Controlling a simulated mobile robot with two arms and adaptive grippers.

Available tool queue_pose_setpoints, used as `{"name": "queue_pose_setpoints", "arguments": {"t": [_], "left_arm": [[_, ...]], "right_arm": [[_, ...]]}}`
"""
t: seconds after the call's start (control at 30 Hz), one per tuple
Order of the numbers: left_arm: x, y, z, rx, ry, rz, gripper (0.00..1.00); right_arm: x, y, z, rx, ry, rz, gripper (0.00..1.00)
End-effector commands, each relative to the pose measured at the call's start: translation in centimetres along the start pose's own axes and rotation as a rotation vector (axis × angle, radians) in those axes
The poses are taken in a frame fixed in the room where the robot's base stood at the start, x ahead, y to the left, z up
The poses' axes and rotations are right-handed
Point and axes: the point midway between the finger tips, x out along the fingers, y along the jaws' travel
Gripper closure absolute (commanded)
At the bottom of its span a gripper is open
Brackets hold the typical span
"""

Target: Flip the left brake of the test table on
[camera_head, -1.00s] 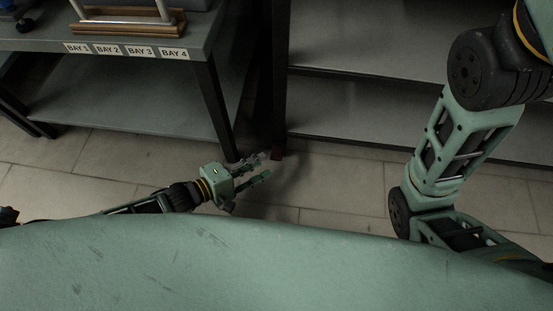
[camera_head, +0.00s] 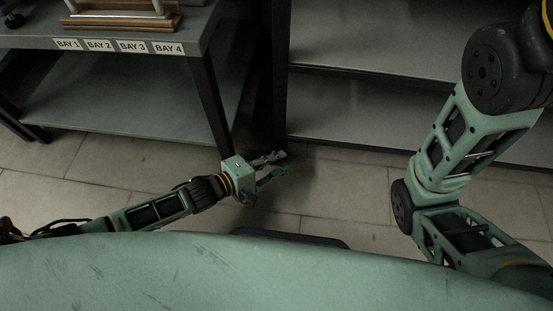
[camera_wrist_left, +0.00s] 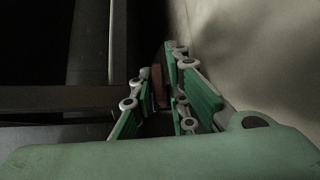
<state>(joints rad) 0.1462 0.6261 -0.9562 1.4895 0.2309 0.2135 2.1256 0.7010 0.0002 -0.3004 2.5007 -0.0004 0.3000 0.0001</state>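I cannot tell for certain which furniture is the test table. A grey table (camera_head: 105,37) with labels BAY 1 to BAY 4 stands at the left in the head view, on dark legs. No brake can be clearly made out. My left gripper (camera_head: 281,164) is low over the floor, near the foot of a dark upright; its fingers are apart. In the left wrist view, the left gripper (camera_wrist_left: 158,110) shows its green fingers spread, with a small reddish-brown piece (camera_wrist_left: 157,82) between or beyond them; I cannot tell whether they touch it. My right gripper is out of view.
A grey shelf unit (camera_head: 370,110) stands at the back right, with a narrow dark gap between it and the table. A wooden-based object (camera_head: 128,21) stands on the table. Tiled floor (camera_head: 345,187) is clear right of the left gripper.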

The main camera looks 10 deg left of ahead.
Motion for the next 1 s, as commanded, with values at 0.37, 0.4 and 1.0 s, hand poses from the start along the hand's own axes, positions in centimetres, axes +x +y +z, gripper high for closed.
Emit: {"name": "queue_pose_setpoints", "arguments": {"t": [0.37,0.4,1.0], "left_arm": [[0.0,-0.1,0.0,0.001,0.000,0.000,1.00],[0.0,-0.1,0.0,0.003,0.000,0.003,1.00],[0.5,-2.4,-0.5,0.341,0.001,0.340,1.00]], "right_arm": [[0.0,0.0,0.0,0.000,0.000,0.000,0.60],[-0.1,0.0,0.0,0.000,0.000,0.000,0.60],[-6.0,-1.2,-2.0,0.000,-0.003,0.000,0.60]]}}
